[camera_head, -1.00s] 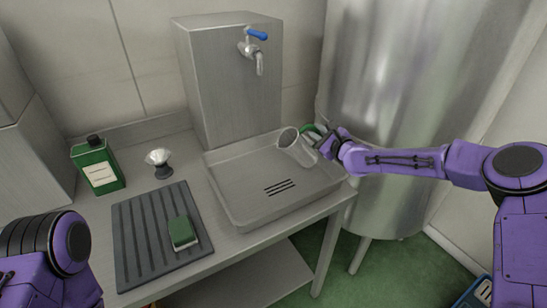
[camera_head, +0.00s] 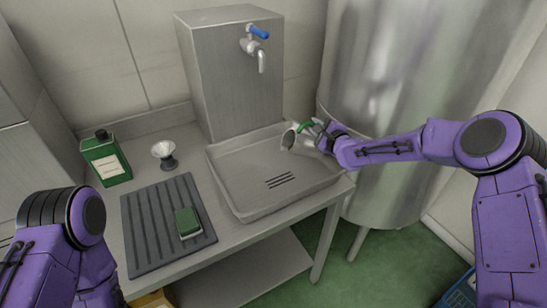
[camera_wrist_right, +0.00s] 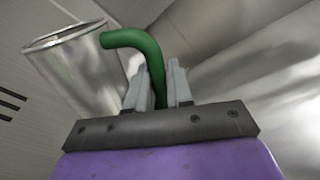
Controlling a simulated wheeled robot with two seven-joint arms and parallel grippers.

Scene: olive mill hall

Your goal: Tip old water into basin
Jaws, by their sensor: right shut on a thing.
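A metal jug (camera_head: 303,144) with a green handle is held tilted over the right back part of the steel basin (camera_head: 235,209), its mouth toward the left. In the right wrist view the jug (camera_wrist_right: 78,68) shows its rim and its curved green handle (camera_wrist_right: 140,48). My right gripper (camera_head: 322,136) is shut on that handle; its fingers (camera_wrist_right: 160,85) show on both sides of it. No water can be made out in the jug or the basin. The basin floor shows dark drain slots. My left arm shows at the lower left, but its gripper is out of view.
A tap (camera_head: 260,52) with a blue lever is on a steel box behind the basin. A green bottle (camera_head: 106,160), a small white-topped brush or stand (camera_head: 164,152) and a dark ribbed mat (camera_head: 150,222) with a green sponge (camera_head: 188,222) stand left. A large steel tank (camera_head: 395,75) stands behind my right arm.

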